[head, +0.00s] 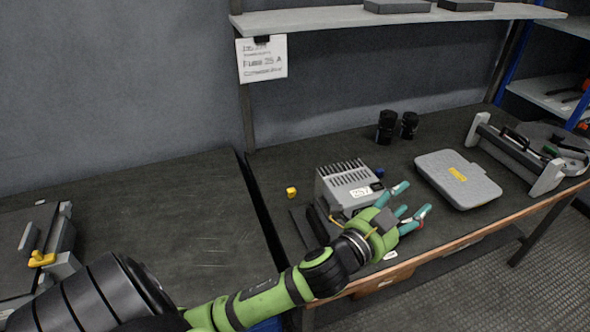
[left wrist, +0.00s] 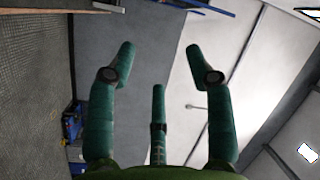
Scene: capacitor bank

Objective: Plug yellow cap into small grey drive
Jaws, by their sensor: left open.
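A small yellow cap (head: 291,192) sits on the dark bench, left of the small grey drive (head: 345,187). The drive is a grey box with a finned top and a white label on its front. My left gripper (head: 411,204) is open and empty, in front of the drive and to its right, with its teal fingers spread. In the left wrist view the open fingers (left wrist: 157,75) point away from the bench, with only wall and room behind them. My arm hides part of the drive's lower front. My right gripper is not in view.
A grey case (head: 457,178) lies right of the drive. Two black cylinders (head: 386,127) stand behind. A grey metal frame (head: 515,153) is at the far right. A yellow part (head: 41,259) sits on a fixture at left. A shelf (head: 370,17) hangs above. The left bench is mostly clear.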

